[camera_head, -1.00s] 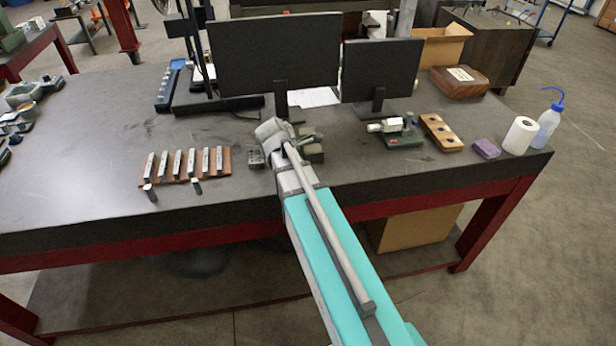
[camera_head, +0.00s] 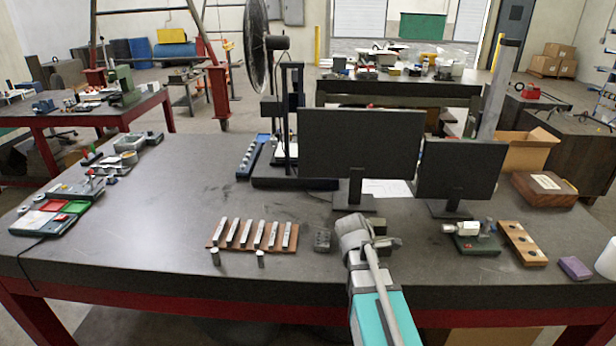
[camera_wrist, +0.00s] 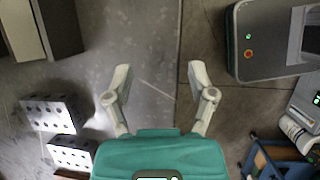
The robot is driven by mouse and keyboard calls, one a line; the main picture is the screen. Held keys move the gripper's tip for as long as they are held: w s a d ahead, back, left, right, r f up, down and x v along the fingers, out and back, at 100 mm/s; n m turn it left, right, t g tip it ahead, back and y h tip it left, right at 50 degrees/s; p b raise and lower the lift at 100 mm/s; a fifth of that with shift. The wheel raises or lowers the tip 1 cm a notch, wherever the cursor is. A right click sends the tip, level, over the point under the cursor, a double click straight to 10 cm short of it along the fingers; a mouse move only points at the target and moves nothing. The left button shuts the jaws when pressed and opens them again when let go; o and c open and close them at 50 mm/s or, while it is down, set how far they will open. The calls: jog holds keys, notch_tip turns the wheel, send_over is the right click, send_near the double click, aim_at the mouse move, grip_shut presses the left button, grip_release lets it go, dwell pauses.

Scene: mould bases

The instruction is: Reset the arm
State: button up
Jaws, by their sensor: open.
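My gripper (camera_wrist: 158,82) shows in the wrist view with its two pale grey fingers spread wide and nothing between them. A bare grey surface and a straight edge lie beneath it. The gripper's teal body is at the bottom of that view. In the head view my grey and teal arm reaches over the front edge of the workbench (camera_head: 180,190), and the fingers cannot be made out there. Two metal blocks with holes, an upper one (camera_wrist: 48,114) and a lower one (camera_wrist: 72,153), lie left of the gripper, apart from it.
Two monitors, one large (camera_head: 360,143) and one smaller (camera_head: 460,168), stand behind my arm. A brown rack of metal pieces (camera_head: 252,235) lies left of it, a green-based device (camera_head: 476,243) right. A grey box with buttons (camera_wrist: 240,45) is right of the gripper. The bench's left middle is clear.

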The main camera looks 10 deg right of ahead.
jog(key=shift+s+a, duration=0.1)
jog(key=shift+s+a+f+m, duration=0.1)
jog(key=shift+s+a+m, duration=0.1)
jog(key=shift+a+m, duration=0.35)
jog(key=s+a+f+m+y, duration=0.1)
jog(key=s+a+m+y, duration=0.3)
jog(key=a+m, duration=0.7)
jog(key=shift+s+a+f+m+y, duration=0.2)
jog(key=shift+s+a+m+y, duration=0.2)
jog(key=shift+s+m, duration=1.1)
